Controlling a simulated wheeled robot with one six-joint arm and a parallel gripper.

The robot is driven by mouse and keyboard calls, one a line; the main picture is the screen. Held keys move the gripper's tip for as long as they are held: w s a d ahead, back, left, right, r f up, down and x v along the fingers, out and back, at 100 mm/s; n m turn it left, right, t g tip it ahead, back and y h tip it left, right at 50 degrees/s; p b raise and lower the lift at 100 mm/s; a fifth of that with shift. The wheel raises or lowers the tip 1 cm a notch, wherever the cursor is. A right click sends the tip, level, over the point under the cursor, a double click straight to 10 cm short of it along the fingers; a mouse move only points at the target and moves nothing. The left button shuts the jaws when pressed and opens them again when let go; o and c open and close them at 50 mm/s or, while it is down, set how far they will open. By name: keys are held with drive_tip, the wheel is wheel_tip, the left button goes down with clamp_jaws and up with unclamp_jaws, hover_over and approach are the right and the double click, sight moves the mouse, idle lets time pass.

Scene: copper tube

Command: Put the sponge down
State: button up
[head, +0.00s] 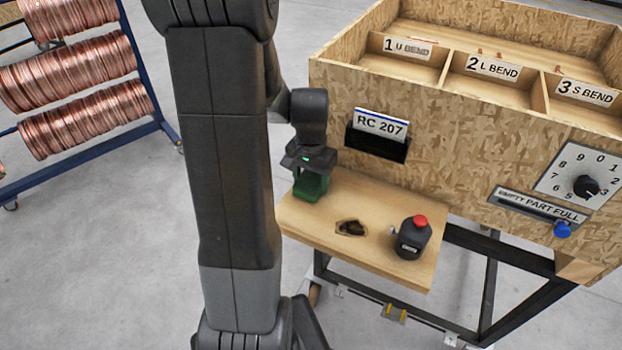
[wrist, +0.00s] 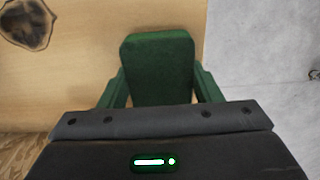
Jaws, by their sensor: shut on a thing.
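The green sponge (wrist: 158,70) is between the two green fingers of my gripper (wrist: 160,90) in the wrist view. In the head view my gripper (head: 311,185) is at the left end of the small wooden shelf (head: 375,215), pointing down, with green showing at its tip. The fingers are shut on the sponge. I cannot tell whether the sponge touches the shelf or is just above it. The sponge's lower side is hidden.
The chipboard box wall with the RC 207 card (head: 380,125) rises behind. Copper coils (head: 85,130) stand on a rack at left.

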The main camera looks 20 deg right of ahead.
sight(311, 180)
drive_tip(key=o, duration=0.9)
drive_tip(key=shift+f, duration=0.1)
wheel_tip(311, 180, up, 12)
drive_tip(key=shift+r, duration=0.2)
drive_tip(key=shift+f, duration=4.25)
